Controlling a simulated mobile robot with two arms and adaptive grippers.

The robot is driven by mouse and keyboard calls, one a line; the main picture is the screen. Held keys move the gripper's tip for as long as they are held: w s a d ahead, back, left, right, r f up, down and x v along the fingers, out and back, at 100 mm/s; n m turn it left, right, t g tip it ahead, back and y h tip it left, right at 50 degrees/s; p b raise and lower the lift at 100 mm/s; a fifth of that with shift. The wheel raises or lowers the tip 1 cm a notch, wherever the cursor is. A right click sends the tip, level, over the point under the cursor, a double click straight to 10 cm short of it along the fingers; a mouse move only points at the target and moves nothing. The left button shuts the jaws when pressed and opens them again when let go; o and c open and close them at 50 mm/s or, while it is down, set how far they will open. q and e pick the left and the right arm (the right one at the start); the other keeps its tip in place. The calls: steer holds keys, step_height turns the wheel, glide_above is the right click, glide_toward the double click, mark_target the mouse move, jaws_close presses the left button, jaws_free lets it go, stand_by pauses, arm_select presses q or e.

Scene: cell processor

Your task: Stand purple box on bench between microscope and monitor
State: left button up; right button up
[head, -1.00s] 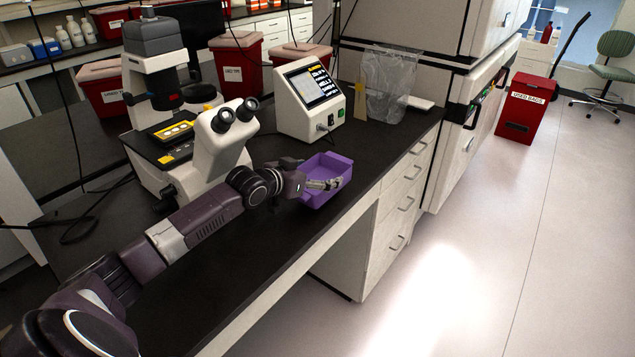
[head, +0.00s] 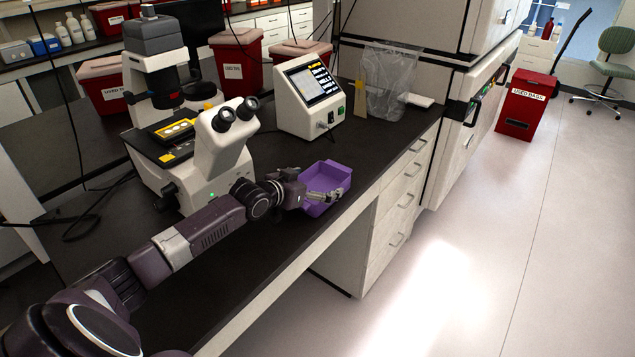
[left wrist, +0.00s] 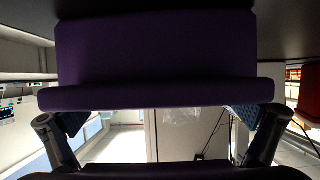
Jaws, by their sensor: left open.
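The purple box (head: 336,173) is an open tray-like bin, upright on the black bench near its front edge. It is right of the white microscope (head: 222,150) and in front of the white monitor unit (head: 308,100). My left gripper (head: 326,196) is open at the near side of the box, its fingers overlapping the box in the head view. In the left wrist view the box (left wrist: 155,50) fills the upper middle, with the open fingers (left wrist: 158,135) on either side below its rim. Contact between fingers and box cannot be told. My right gripper is out of view.
The dark bench top (head: 270,240) is clear along its front edge. A clear plastic bag (head: 388,85) stands beyond the monitor. Red bins (head: 237,62) are behind. A white drawer cabinet (head: 385,220) is under the bench.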

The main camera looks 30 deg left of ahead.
arm_select(q)
steer(key=shift+r, duration=0.15)
steer(key=v, duration=1)
steer(key=shift+s, duration=0.25)
steer(key=shift+v, duration=0.8)
steer(key=shift+w, duration=0.1)
stand_by(0.4)
